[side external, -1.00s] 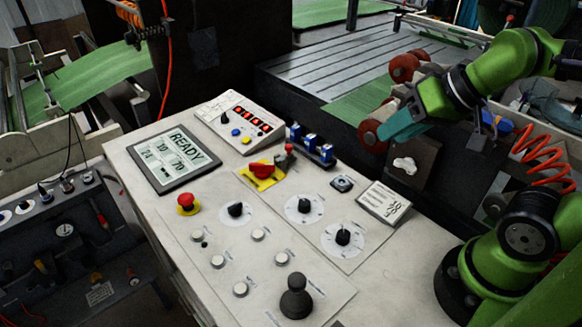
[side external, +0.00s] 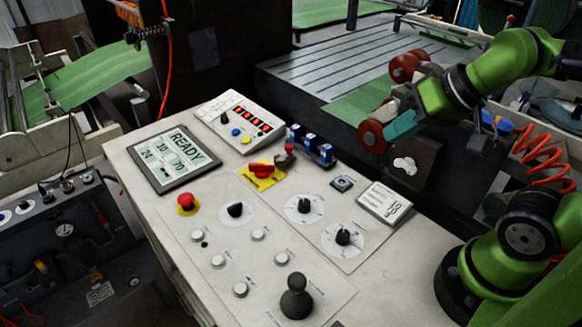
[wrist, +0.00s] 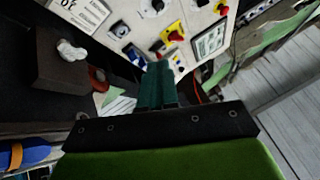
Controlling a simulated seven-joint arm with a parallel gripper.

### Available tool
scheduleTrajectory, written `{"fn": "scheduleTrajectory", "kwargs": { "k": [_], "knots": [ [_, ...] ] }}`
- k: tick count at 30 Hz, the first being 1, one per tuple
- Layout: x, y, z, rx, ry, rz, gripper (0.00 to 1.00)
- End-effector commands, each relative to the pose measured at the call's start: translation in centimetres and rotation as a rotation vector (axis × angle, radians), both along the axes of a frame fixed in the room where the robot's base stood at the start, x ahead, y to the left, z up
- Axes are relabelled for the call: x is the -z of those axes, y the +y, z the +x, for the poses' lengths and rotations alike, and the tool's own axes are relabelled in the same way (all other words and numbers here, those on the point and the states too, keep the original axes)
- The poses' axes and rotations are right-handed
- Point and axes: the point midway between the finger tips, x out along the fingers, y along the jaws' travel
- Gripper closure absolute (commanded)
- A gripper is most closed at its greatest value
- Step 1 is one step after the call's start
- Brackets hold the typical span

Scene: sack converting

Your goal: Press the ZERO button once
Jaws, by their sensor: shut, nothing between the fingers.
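The control panel (side external: 215,290) carries several small white round buttons, such as one at the near left (side external: 241,290). A sloped white box (side external: 215,115) at its back has red digits, a blue button (side external: 236,132) and a yellow button (side external: 246,140). The labels are too small to read, so I cannot tell which button is ZERO. My gripper (side external: 388,134) is above and beyond the panel's right back edge, apart from all buttons. Its teal fingers, also in the wrist view (wrist: 155,72), are shut and empty.
A READY screen (side external: 174,158), red mushroom button (side external: 187,201), red switch on yellow (side external: 262,171), black dials (side external: 304,205) and a black joystick (side external: 295,298) stand on the panel. Blue blocks (side external: 311,144) rise at its back edge. A label plate (side external: 384,206) is at the right.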

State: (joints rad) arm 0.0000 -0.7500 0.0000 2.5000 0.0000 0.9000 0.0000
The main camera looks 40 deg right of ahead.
Motion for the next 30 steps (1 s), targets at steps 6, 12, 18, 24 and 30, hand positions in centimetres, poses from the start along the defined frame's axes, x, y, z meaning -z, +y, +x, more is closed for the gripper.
{"fn": "scheduleTrajectory", "kwargs": {
  "k": [6, 12, 18, 24, 30],
  "knots": [
    [0.0, 0.0, 0.0, 0.000, 0.000, 0.000, 1.00],
    [0.0, 0.0, 0.0, 0.000, 0.000, 0.000, 1.00],
    [0.0, 0.0, 0.0, 0.000, 0.000, 0.000, 1.00],
    [0.0, 0.0, 0.0, -0.002, 0.002, 0.000, 1.00],
    [2.0, 0.9, 0.5, -0.035, 0.088, -0.018, 1.00]
  ]
}}
